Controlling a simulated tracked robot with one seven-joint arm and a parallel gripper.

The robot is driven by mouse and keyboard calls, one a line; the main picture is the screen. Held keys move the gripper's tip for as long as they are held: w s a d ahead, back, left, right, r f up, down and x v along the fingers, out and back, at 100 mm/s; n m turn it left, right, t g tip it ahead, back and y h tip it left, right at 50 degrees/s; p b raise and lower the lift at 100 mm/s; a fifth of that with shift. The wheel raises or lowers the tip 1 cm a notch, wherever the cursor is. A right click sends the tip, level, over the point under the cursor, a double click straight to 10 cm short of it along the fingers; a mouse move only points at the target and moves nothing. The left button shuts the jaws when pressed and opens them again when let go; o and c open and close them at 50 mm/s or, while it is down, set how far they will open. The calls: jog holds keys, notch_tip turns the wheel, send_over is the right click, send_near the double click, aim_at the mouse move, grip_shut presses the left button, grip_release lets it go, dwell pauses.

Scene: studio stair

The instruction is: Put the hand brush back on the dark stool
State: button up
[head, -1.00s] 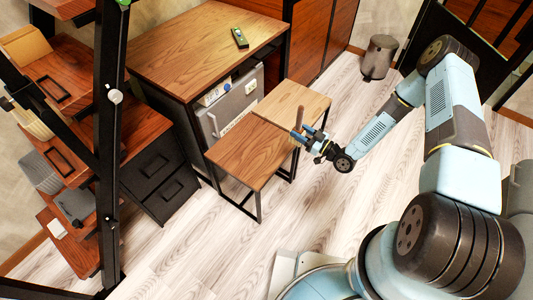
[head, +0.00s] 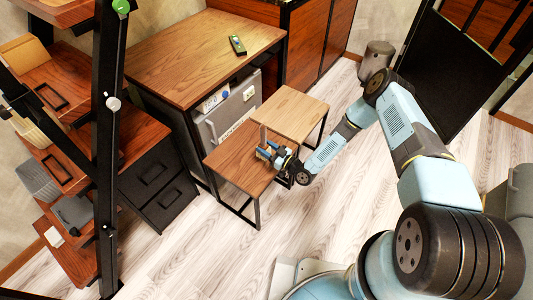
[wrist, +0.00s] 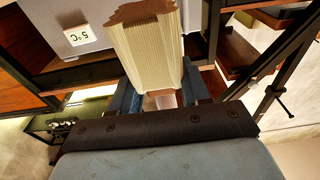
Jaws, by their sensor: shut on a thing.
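The hand brush (wrist: 148,48) fills the upper middle of the wrist view, with pale ribbed bristles and a ragged brown end. My gripper (wrist: 158,92) is shut on it, with a blue finger on either side. In the head view the brush (head: 263,134) is a small upright brown shape in my gripper (head: 265,151). The dark stool (head: 229,158) has a darker wood top and black legs. My gripper is over its right part, near the lighter stool. I cannot tell whether the brush touches the top.
The lighter stool (head: 293,112) stands close against the dark one. Behind are a wooden desk (head: 195,55) with a green-and-black device (head: 237,45) and a grey fridge (head: 233,105). A black-framed shelf (head: 108,150) stands at left. The front floor (head: 200,255) is clear.

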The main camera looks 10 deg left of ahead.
jog(key=shift+a+f, duration=0.25)
jog(key=shift+f, duration=1.55)
jog(key=shift+f, duration=0.1)
jog(key=o, duration=1.2)
jog(key=shift+d, duration=0.2)
jog(key=v, duration=1.1)
jog(key=shift+s+d, duration=0.25)
jog(key=shift+d, duration=0.05)
